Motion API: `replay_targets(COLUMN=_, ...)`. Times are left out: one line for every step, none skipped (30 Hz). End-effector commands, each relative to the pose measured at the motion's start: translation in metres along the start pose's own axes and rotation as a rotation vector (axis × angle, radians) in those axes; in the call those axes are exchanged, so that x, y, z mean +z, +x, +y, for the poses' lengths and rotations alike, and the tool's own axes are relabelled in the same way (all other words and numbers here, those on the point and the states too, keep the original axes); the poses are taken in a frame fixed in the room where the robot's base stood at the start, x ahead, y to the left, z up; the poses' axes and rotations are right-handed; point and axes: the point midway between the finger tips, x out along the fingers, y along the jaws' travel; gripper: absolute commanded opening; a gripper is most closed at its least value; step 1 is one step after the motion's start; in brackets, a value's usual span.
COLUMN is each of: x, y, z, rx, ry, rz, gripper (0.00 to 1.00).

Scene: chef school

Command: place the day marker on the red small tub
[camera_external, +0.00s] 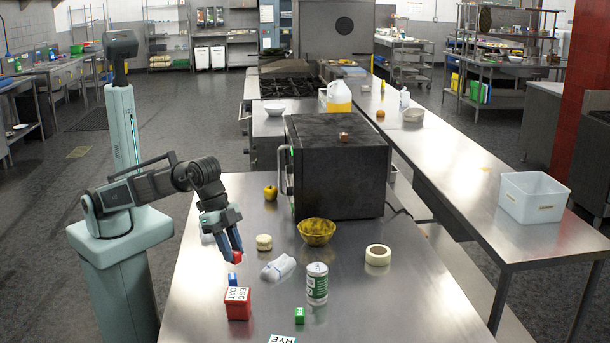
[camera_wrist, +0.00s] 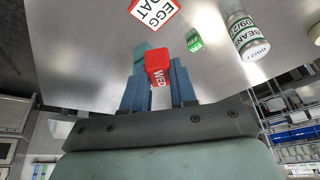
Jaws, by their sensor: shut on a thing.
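The day marker (camera_wrist: 158,68) is a small red cube with white "WED" lettering. My gripper (camera_external: 234,250) is shut on it, with one blue finger on each side, as the wrist view (camera_wrist: 160,80) shows. The red marker also shows at the fingertips in the outside view (camera_external: 237,257). The red small tub (camera_external: 238,309) stands on the steel table with a white "EGG OAT" label on top. It also shows at the top of the wrist view (camera_wrist: 153,10). The held marker is above the table, behind the tub in the outside view and apart from it.
A small blue block (camera_external: 232,279) is just behind the tub. A "RYE" label (camera_external: 282,339) is at the front edge.

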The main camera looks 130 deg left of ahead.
Motion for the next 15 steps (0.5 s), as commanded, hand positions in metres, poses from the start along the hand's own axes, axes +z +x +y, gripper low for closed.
replay_targets(x=0.001, y=0.002, z=0.000, rx=0.003, ry=0.006, rz=-0.001, gripper=0.00)
replay_targets(x=0.002, y=0.004, z=0.000, rx=0.004, ry=0.008, rz=-0.001, gripper=0.00)
replay_targets(x=0.003, y=0.008, z=0.000, rx=0.004, ry=0.011, rz=-0.002, gripper=0.00)
replay_targets(x=0.005, y=0.011, z=0.000, rx=0.005, ry=0.011, rz=-0.003, gripper=0.00)
replay_targets(x=0.006, y=0.015, z=0.000, rx=0.005, ry=0.011, rz=-0.003, gripper=0.00)
replay_targets(x=0.009, y=0.020, z=0.000, rx=0.005, ry=0.011, rz=-0.002, gripper=0.00)
replay_targets(x=0.011, y=0.024, z=0.000, rx=0.005, ry=0.011, rz=-0.002, gripper=0.00)
replay_targets(x=0.013, y=0.028, z=0.000, rx=0.004, ry=0.010, rz=-0.003, gripper=0.00)
replay_targets(x=0.015, y=0.035, z=0.000, rx=0.004, ry=0.010, rz=-0.004, gripper=0.00)
replay_targets(x=0.017, y=0.039, z=0.000, rx=0.004, ry=0.010, rz=-0.003, gripper=0.00)
replay_targets(x=0.018, y=0.043, z=0.000, rx=0.004, ry=0.010, rz=-0.002, gripper=0.00)
replay_targets(x=0.021, y=0.048, z=0.000, rx=0.004, ry=0.010, rz=-0.002, gripper=0.00)
replay_targets(x=0.022, y=0.052, z=0.000, rx=0.004, ry=0.010, rz=-0.003, gripper=0.00)
replay_targets(x=0.022, y=0.054, z=0.000, rx=0.004, ry=0.010, rz=-0.002, gripper=0.00)
replay_targets(x=0.023, y=0.056, z=0.000, rx=0.004, ry=0.009, rz=-0.002, gripper=0.00)
